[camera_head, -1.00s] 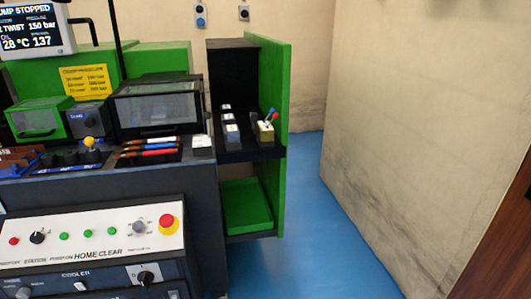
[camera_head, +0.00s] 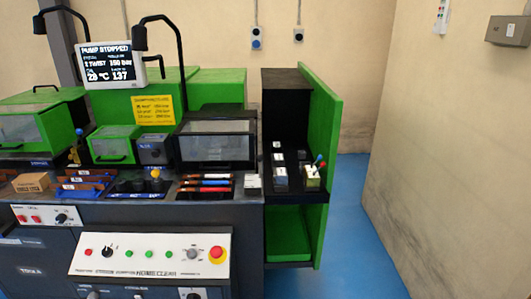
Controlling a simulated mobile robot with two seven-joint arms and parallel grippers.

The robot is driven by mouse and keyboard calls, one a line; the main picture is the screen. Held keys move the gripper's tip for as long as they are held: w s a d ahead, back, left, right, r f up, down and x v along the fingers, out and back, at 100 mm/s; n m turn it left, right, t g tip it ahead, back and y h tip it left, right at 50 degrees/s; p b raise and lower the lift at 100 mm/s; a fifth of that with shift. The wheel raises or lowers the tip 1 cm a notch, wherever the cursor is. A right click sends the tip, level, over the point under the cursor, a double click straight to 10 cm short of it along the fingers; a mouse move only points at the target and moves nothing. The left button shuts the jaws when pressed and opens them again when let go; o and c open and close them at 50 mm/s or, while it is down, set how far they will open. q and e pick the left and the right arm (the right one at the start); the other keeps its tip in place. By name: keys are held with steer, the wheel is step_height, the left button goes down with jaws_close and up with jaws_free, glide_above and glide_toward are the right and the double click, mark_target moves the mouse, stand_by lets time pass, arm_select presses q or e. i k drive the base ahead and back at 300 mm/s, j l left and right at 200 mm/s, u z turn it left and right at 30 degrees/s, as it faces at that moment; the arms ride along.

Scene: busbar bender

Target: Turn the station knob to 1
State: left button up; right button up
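The station knob (camera_head: 107,251) is a small black rotary knob on the white control panel (camera_head: 150,262) at the front of the bench. It sits between a red button (camera_head: 88,252) and several green buttons. A label that seems to read STATION is below it. Its scale numbers and exact setting are too small to read. Neither of my grippers is in view, and nothing touches the knob.
Right of the green buttons are a grey knob (camera_head: 192,254) and a red stop button (camera_head: 216,254). A monitor (camera_head: 107,64) reads PUMP STOPPED. A green-sided shelf (camera_head: 322,150) stands right of the bench. Blue floor (camera_head: 350,240) is clear beyond it.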

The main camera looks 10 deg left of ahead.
mark_target(107, 251)
steer(key=u, duration=1.25)
